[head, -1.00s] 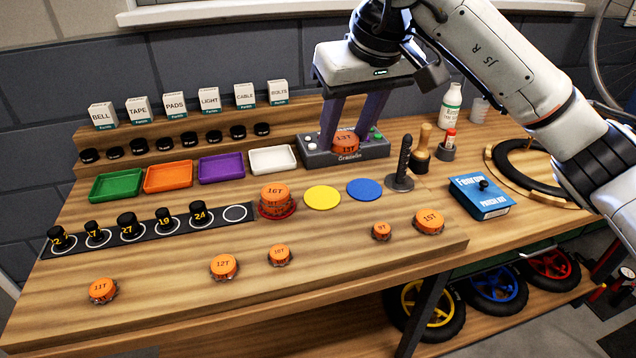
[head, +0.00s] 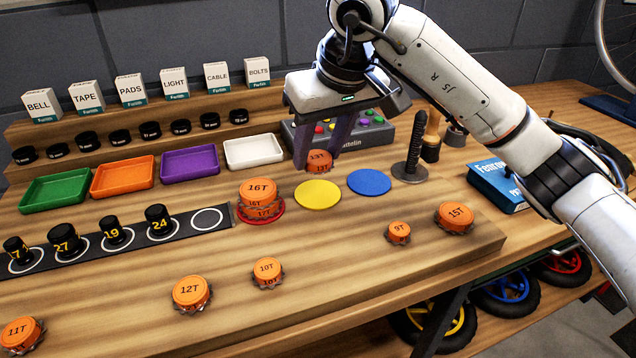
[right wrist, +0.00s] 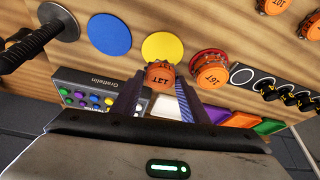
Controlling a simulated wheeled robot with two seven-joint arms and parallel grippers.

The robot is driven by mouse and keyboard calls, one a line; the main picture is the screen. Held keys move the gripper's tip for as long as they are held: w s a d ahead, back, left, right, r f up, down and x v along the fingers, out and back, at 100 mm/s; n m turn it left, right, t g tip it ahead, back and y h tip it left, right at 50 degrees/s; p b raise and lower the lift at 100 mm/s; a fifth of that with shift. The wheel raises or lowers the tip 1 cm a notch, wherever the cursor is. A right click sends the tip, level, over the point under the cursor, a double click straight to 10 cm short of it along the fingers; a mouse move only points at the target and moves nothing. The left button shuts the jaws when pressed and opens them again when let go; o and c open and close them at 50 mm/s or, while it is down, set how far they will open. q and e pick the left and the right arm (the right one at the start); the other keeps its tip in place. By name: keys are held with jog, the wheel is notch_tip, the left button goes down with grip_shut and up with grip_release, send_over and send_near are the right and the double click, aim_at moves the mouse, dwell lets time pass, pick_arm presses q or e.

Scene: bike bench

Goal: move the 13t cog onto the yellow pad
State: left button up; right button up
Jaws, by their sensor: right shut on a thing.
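The orange 13T cog (head: 319,160) is between the fingers of my right gripper (head: 328,158), which is shut on it. It also shows in the right wrist view (right wrist: 160,77) between the fingertips. The gripper holds it just behind the yellow pad (head: 318,195), a flat round disc on the bench. In the right wrist view the yellow pad (right wrist: 162,47) lies just beyond the cog and looks bare. Whether the cog touches the bench is hard to tell. My left gripper is not in view.
Left of the yellow pad, 16T and 17T cogs (head: 258,194) are stacked on a red pad. A blue pad (head: 369,182) and a black post (head: 412,160) stand right. A grey button box (head: 375,135) is behind. Loose cogs such as the 10T (head: 267,271) lie in front.

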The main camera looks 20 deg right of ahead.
aim_at(319, 194)
jog(key=shift+f, duration=2.65)
jog(key=shift+f, duration=0.1)
jog(key=shift+f+b, duration=0.15)
jog(key=shift+b, duration=0.2)
jog(key=o, duration=1.1)
jog(key=shift+c, duration=0.2)
jog(key=shift+r+p, duration=0.3)
jog(key=shift+r, duration=0.1)
jog(key=v, duration=1.1)
jog(key=shift+s+r, duration=0.2)
jog(key=shift+r, duration=0.1)
